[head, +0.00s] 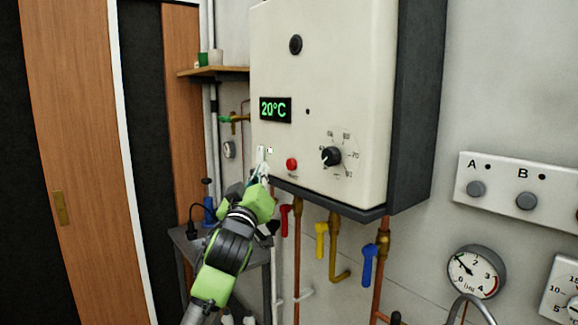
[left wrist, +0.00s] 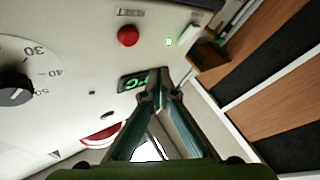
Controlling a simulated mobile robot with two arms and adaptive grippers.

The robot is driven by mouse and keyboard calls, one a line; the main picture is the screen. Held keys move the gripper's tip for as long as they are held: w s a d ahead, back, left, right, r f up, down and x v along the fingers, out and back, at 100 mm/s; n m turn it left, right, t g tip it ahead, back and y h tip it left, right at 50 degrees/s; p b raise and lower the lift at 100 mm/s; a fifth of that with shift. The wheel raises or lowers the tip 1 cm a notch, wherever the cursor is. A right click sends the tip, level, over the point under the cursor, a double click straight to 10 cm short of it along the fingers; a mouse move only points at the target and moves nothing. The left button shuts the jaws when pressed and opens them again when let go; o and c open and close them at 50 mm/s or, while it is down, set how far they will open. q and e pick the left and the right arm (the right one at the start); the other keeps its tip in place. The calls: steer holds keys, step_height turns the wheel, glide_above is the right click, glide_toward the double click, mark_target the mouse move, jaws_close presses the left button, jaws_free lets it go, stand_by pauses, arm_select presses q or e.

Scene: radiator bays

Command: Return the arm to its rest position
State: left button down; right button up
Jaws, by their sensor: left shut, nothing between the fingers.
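Whether the fingertips touch the boiler I cannot tell. My right gripper does not show.
The boiler also has a display reading 20°C (head: 275,109), a red button (head: 292,164) and a black dial (head: 331,156). Red (head: 284,219), yellow (head: 321,238) and blue (head: 368,264) valve handles hang below. A grey table (head: 183,238) stands behind my left arm. A shelf (head: 213,71) is at upper left.

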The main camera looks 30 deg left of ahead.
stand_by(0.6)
